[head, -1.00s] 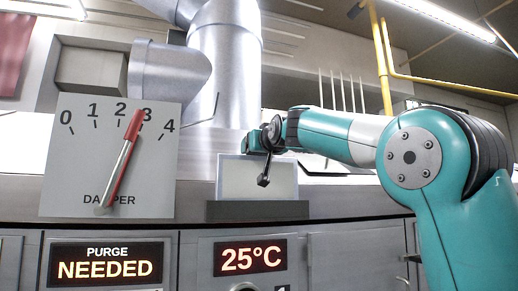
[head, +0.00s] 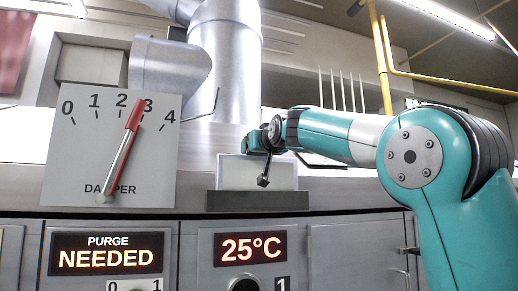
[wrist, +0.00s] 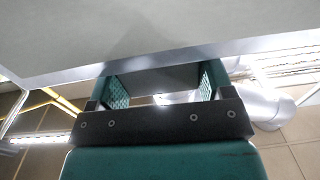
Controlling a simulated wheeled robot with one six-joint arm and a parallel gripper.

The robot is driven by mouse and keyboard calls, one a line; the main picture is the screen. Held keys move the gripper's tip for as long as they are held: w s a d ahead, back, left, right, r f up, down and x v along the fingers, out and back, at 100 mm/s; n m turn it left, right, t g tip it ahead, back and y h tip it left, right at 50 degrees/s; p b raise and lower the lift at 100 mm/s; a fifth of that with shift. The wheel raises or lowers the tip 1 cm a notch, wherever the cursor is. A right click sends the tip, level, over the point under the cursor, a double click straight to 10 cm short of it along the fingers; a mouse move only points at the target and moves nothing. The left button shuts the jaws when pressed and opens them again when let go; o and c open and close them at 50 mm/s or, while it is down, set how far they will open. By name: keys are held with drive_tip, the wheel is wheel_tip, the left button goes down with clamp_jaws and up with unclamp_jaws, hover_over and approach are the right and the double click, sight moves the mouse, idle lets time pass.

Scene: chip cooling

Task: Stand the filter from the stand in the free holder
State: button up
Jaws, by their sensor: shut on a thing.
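The filter is a pale flat panel with a light frame (head: 230,172), upright in the head view. Its lower edge is hidden by a long dark block (head: 225,202), which looks like a holder; I cannot tell whether the panel is in it or behind it. My gripper (head: 253,144) is at the panel's top edge, small and partly hidden by my wrist. In the wrist view my gripper (wrist: 163,76) is shut on the filter, whose pale face (wrist: 120,35) fills the top of the picture. The contact is partly hidden.
A damper dial (head: 75,150) stands left, its red pointer between 2 and 3, near 3. Below, a display (head: 108,253) reads PURGE NEEDED and another (head: 250,247) reads 25°C. A thick metal duct (head: 230,70) rises behind the panel. The steel ledge (head: 340,190) right of the block looks clear.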

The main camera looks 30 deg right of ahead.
drive_tip(key=shift+f+b, duration=0.35)
drive_tip(key=shift+f, duration=0.1)
drive_tip(key=o, duration=1.4)
drive_tip(key=b+v, duration=0.7)
drive_tip(key=v, duration=1)
drive_tip(key=shift+s, duration=0.25)
drive_tip(key=w+a+f+n+g+y, duration=0.1)
drive_tip(key=a+f+n+g+y, duration=0.1)
drive_tip(key=a+f, duration=0.5)
drive_tip(key=a+f+n+g+y, duration=0.2)
drive_tip(key=f+g, duration=0.1)
drive_tip(key=f, duration=0.9)
drive_tip(key=w+a+f+n+g+y, duration=0.1)
drive_tip(key=a+f+n+g+y, duration=0.15)
drive_tip(key=a+f, duration=0.45)
drive_tip(key=s+a+f+n+g+y, duration=0.1)
drive_tip(key=s+a+f+g, duration=0.2)
drive_tip(key=s+f, duration=0.7)
drive_tip(key=s+a+f+n+g+y, duration=0.1)
drive_tip(key=s+a+f+n+g, duration=0.1)
drive_tip(key=s+f+g, duration=0.5)
drive_tip(key=s+a+f, duration=0.1)
drive_tip(key=s+f, duration=0.2)
drive_tip(key=f, duration=0.4)
drive_tip(key=shift+s+f, duration=0.25)
drive_tip(key=shift+s, duration=0.1)
